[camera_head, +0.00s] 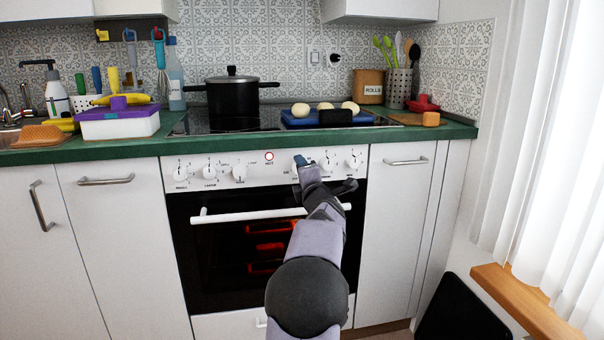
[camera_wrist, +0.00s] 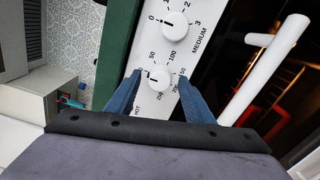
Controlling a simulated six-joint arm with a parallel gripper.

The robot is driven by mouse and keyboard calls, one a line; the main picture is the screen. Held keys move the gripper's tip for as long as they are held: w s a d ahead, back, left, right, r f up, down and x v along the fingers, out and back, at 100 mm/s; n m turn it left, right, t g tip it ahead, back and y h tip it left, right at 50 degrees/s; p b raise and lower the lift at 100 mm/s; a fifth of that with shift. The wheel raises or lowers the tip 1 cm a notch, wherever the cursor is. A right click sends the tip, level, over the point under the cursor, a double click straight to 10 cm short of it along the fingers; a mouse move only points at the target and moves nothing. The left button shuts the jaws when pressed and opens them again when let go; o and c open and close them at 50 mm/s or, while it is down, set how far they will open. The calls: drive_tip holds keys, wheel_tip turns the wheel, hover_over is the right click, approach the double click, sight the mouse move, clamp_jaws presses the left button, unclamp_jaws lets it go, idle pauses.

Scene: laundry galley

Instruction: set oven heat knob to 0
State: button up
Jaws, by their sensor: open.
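The oven's white control panel (camera_head: 216,176) carries a row of white knobs below the green counter. In the wrist view, the oven heat knob (camera_wrist: 160,78), ringed by numbers including 50 and 100, sits between the fingertips of my gripper (camera_wrist: 158,88). Its dark pointer mark faces left in that view, toward the left finger; the exact reading there is hard to make out. My gripper is open, with a blue finger on each side of the knob. Contact cannot be told. In the head view, my gripper (camera_head: 303,162) largely hides this knob.
A neighbouring knob marked MEDIUM (camera_wrist: 174,26) is close by. The white oven handle (camera_head: 240,215) sticks out below the panel. A red-ringed lamp (camera_head: 269,157) is left of my gripper. A black pot (camera_head: 232,97) and a blue tray (camera_head: 318,119) with rolls are above.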

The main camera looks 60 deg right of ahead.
drive_tip(key=v, duration=0.7)
idle(0.6)
